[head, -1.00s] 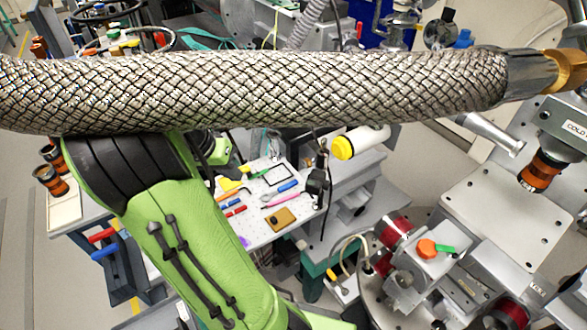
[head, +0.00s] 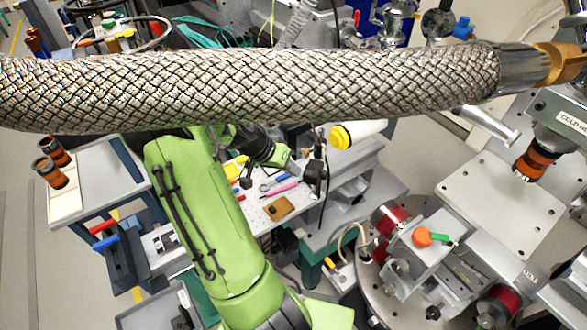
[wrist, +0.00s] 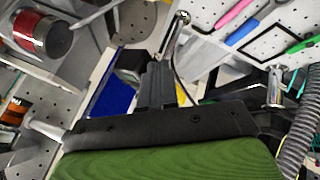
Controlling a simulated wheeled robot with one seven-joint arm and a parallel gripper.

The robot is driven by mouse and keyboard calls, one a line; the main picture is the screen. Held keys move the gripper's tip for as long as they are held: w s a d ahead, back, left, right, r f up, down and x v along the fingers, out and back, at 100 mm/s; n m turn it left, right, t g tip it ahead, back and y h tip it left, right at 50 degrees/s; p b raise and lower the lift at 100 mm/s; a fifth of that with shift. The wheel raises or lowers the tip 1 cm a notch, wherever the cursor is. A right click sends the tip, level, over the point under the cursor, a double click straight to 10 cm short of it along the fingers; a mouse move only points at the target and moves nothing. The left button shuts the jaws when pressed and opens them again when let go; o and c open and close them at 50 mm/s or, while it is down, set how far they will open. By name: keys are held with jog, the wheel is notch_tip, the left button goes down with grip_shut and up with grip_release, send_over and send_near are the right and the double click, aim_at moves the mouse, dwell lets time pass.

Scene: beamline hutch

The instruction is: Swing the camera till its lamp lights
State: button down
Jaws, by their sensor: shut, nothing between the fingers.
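No part is clearly marked as the camera. A small black device (head: 315,177) with a hanging cable stands by the right edge of the pegboard table in the head view and may be it. A white cylinder with a yellow cap (head: 342,137) is just above and right of it. I make out no lit lamp. My gripper (wrist: 157,72) shows in the wrist view with its dark fingers shut and empty. A silver rod with a round end (wrist: 182,18) lies beyond the fingertips. In the head view my gripper's fingers cannot be made out.
A braided hose (head: 250,85) crosses the head view. A pegboard table (head: 262,212) holds hand tools. At right are a round stage with red-ended cylinders (head: 388,218), an orange knob (head: 421,237) and an orange-and-black nozzle (head: 530,163). A blue-and-red-handled rack (head: 120,255) stands left.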

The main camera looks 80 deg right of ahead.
jog(key=shift+s, duration=0.3)
jog(key=shift+a, duration=0.1)
jog(key=shift+s+a+b, duration=0.25)
jog(key=shift+s+b, duration=0.3)
jog(key=shift+s, duration=0.25)
jog(key=shift+w, duration=0.1)
